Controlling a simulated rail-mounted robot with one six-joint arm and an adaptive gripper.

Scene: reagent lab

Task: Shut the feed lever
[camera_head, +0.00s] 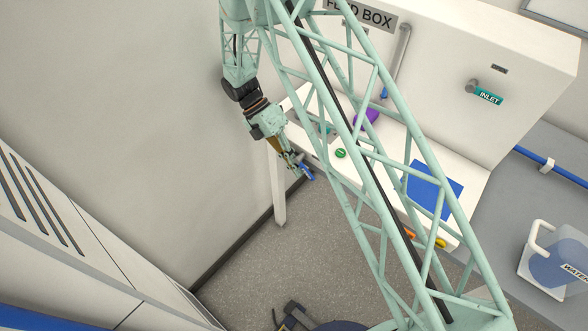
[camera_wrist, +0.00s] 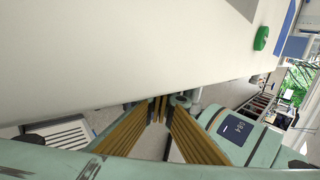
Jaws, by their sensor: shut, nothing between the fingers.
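A white wall unit marked FEED BOX (camera_head: 361,16) stands at the back in the head view. A grey pipe-like bar with a blue lower end (camera_head: 400,52) is on its front. A teal handle marked INLET (camera_head: 487,96) sticks out farther right. I cannot tell which part is the feed lever. My gripper (camera_head: 300,170) is low at the left end of the white bench, by its front edge. In the wrist view my gripper (camera_wrist: 160,108) is shut and empty, close to a broad white surface.
The white bench (camera_head: 474,190) holds a green button (camera_head: 340,153), a purple object (camera_head: 366,117) and a blue mat (camera_head: 434,189). A clear WATER container (camera_head: 542,257) stands at right. Open floor (camera_head: 290,255) lies before the bench. My lattice arm hides part of it.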

